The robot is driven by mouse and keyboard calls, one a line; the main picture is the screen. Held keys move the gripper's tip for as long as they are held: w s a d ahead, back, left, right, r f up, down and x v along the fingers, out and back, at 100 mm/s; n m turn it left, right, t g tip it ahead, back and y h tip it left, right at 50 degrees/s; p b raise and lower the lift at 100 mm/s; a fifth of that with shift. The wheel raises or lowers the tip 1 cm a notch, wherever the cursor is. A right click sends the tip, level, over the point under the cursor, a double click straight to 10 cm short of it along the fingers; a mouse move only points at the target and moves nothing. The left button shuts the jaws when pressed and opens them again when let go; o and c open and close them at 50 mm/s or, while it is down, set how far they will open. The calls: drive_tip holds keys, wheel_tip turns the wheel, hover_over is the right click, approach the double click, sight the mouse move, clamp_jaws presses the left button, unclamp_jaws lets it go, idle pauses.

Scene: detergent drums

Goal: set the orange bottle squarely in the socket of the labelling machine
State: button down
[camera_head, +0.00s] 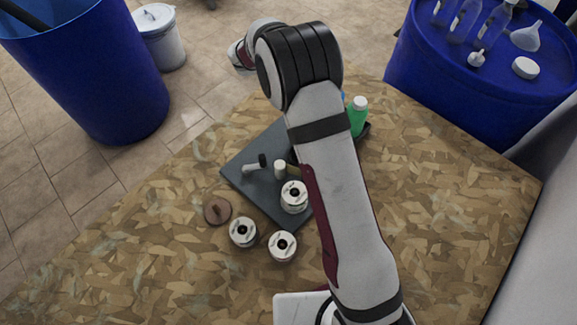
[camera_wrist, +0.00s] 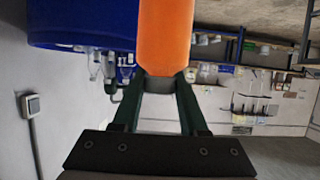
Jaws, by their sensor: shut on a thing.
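The orange bottle (camera_wrist: 165,38) fills the top middle of the wrist view, its upper part cut off by the frame edge. My gripper (camera_wrist: 160,82) is shut on it, with the dark green fingers on either side of its grey end. In the head view the bottle and my gripper are hidden behind my arm. The labelling machine appears to be the dark grey plate (camera_head: 246,172) on the patterned table, with small posts and a white label roll (camera_head: 294,197) on it. I cannot make out its socket, which my arm may cover.
A green bottle (camera_head: 357,118) stands behind my arm, near a dark tray edge. Two label rolls (camera_head: 242,232) (camera_head: 282,247) and a brown disc (camera_head: 217,210) lie in front of the plate. Blue drums (camera_head: 95,75) (camera_head: 490,65) stand beyond the table (camera_head: 450,200). Its right part is clear.

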drive_tip(key=s+a+f+m+g+h, duration=0.1)
drive_tip(key=s+a+f+m+g, duration=0.1)
drive_tip(key=s, duration=0.7)
drive_tip(key=s+a+f+m+g+h, duration=0.1)
drive_tip(key=s+f+m+g+h, duration=0.1)
drive_tip(key=s, duration=0.8)
drive_tip(key=shift+s+a+f+m+g, duration=0.2)
drive_tip(key=shift+a+f+m+g, duration=0.2)
drive_tip(key=shift+f+m+g, duration=0.5)
drive_tip(key=shift+h, duration=0.3)
drive_tip(key=shift+f, duration=0.5)
drive_tip(key=shift+f, duration=0.15)
drive_tip(key=shift+f, duration=0.35)
drive_tip(key=shift+c, duration=1.8)
unclamp_jaws()
